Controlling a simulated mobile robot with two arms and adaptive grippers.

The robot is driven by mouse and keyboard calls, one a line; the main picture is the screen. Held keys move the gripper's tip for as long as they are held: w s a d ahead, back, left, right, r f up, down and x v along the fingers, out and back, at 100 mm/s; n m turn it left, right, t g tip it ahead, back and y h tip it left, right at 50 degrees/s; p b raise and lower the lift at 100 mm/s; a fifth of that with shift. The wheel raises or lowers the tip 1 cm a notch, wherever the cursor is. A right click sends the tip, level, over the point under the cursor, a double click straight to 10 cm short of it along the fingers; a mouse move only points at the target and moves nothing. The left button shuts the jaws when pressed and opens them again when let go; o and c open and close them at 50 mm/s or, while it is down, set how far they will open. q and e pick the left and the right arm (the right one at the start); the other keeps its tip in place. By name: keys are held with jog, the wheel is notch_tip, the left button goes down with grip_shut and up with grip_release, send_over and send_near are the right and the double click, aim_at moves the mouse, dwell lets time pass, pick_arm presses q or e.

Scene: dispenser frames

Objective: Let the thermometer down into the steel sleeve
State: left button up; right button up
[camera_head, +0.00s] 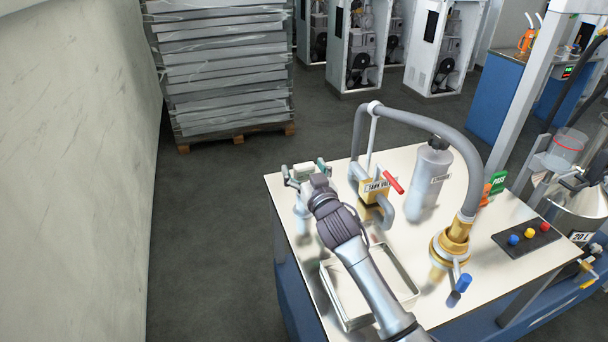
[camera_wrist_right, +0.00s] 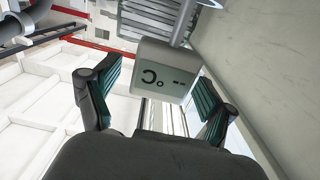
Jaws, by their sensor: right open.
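The thermometer (camera_wrist_right: 165,75) has a pale box head with a display reading "-- °C", upside down in the right wrist view. My right gripper (camera_wrist_right: 158,97) is open, its green-padded fingers on either side of the head with visible gaps. A grey stem (camera_wrist_right: 186,22) runs from the head towards the top edge, where a pale ring shows, cut off. In the head view, my right gripper (camera_head: 305,172) is at the far left corner of the table, with the pale head between its fingers. A silvery upright shape below it may be the steel sleeve; I cannot tell how far the stem is inside. My left gripper is out of view.
On the white table (camera_head: 335,166) stand a brass tank valve (camera_head: 374,192) with a red handle, a grey bottle (camera_head: 431,170), a hose with a brass fitting (camera_head: 452,243) and a button panel (camera_head: 526,238). A shallow tray (camera_head: 341,306) lies under my right arm.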

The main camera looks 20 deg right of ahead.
jog(key=c, duration=1.3)
jog(key=shift+o, duration=0.2)
jog(key=shift+r, duration=0.1)
